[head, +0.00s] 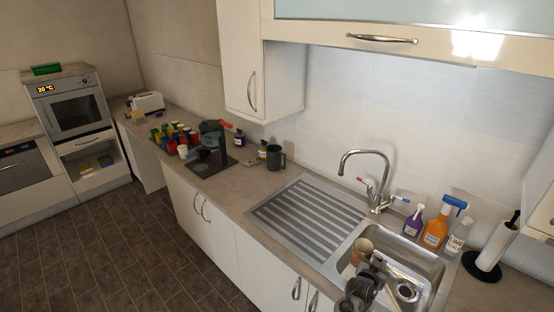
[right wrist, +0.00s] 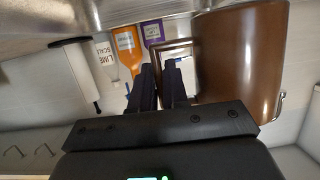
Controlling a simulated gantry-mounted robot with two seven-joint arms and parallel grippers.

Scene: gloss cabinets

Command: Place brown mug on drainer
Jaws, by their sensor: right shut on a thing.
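The brown mug (head: 362,246) is at the left part of the sink basin, just beyond my right gripper (head: 374,262) in the head view. In the right wrist view the mug (right wrist: 240,62) fills the upper right, and my right gripper (right wrist: 160,88) is shut on its squared handle (right wrist: 172,50). Whether the mug touches the basin cannot be told. The drainer (head: 306,214) is the ridged metal board left of the sink, and it is bare. My left gripper is not in view.
The sink basin (head: 430,266) has a tap (head: 372,176) behind it. Purple (head: 414,222), orange (head: 436,230) and white (head: 458,236) bottles and a paper roll holder (head: 492,250) stand to the right. A dark grey mug (head: 275,157) stands beyond the drainer. A wall cabinet (head: 262,80) overhangs the counter.

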